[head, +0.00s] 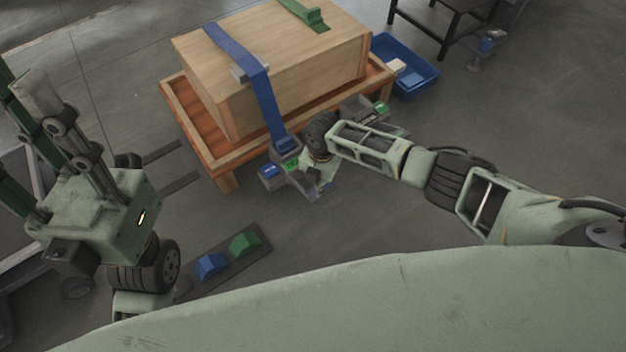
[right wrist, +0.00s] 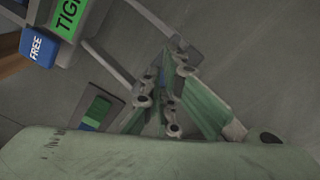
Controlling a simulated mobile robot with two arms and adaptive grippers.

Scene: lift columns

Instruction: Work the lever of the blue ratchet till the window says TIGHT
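The blue ratchet (head: 284,147) sits at the lower end of the blue strap (head: 262,101), which runs over a wooden crate. Its green window (head: 292,164) shows close in the right wrist view (right wrist: 69,15), where the letters "TIGH" are readable and the rest is cut off. The lever (right wrist: 108,66) reaches out from the ratchet, low in front of the crate. My right gripper (right wrist: 167,72) has its fingers closed together at the lever's outer end, with a blue bit between them. My left gripper (head: 22,135) is raised, empty, its fingers apart.
The crate (head: 285,65) stands on an orange-brown pallet (head: 185,115). A green strap (head: 300,14) with its own ratchet (head: 362,108) is farther right. A blue bin (head: 425,80) stands behind. A dark floor plate (head: 225,260) carries blue and green blocks. Open floor lies in front.

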